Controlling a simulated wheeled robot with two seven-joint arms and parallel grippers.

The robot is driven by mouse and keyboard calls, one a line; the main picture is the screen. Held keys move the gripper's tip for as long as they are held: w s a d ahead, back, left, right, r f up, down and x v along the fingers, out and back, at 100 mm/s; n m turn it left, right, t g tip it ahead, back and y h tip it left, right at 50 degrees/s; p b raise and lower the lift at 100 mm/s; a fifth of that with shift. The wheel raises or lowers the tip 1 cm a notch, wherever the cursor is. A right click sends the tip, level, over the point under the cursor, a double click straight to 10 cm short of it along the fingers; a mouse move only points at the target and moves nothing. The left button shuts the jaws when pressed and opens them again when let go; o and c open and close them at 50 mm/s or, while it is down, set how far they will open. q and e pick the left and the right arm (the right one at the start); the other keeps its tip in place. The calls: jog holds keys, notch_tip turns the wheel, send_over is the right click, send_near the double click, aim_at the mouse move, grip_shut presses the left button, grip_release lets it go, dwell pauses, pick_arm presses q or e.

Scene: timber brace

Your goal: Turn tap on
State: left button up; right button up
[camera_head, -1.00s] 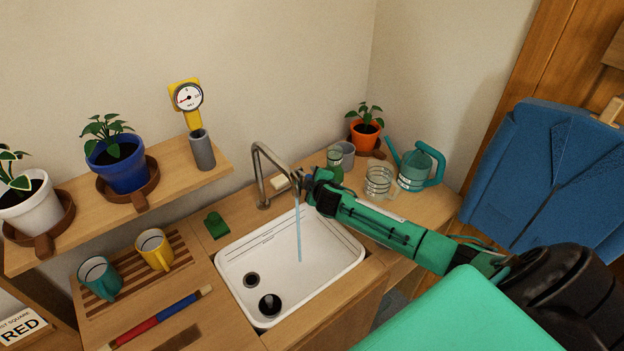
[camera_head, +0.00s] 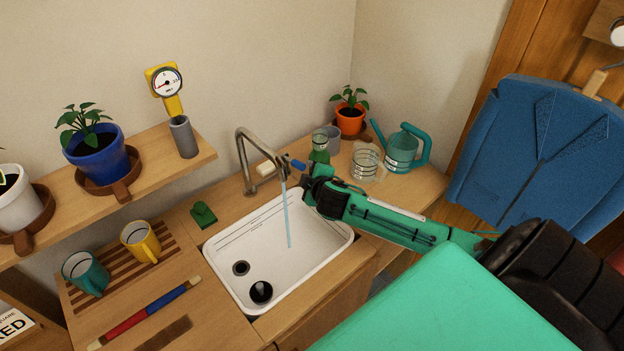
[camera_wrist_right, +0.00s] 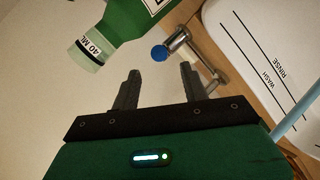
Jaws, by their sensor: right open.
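The curved metal tap (camera_head: 241,155) stands behind the white sink (camera_head: 225,258). A thin stream of water (camera_head: 288,222) runs from it into the sink. Its blue-tipped lever (camera_head: 299,165) shows just above my right gripper (camera_head: 305,187). In the right wrist view, the lever's blue end (camera_wrist_right: 160,53) and metal stem lie beyond the open, empty fingers of my right gripper (camera_wrist_right: 158,80), apart from them. My left gripper is not in view.
A green bottle (camera_head: 320,148) stands behind my right gripper; it also fills the upper left of the right wrist view (camera_wrist_right: 112,35). A glass jug (camera_head: 366,163) and teal watering can (camera_head: 402,150) stand to the right. A black plug (camera_head: 261,291) lies in the sink.

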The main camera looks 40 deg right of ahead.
jog(key=shift+v, duration=1.5)
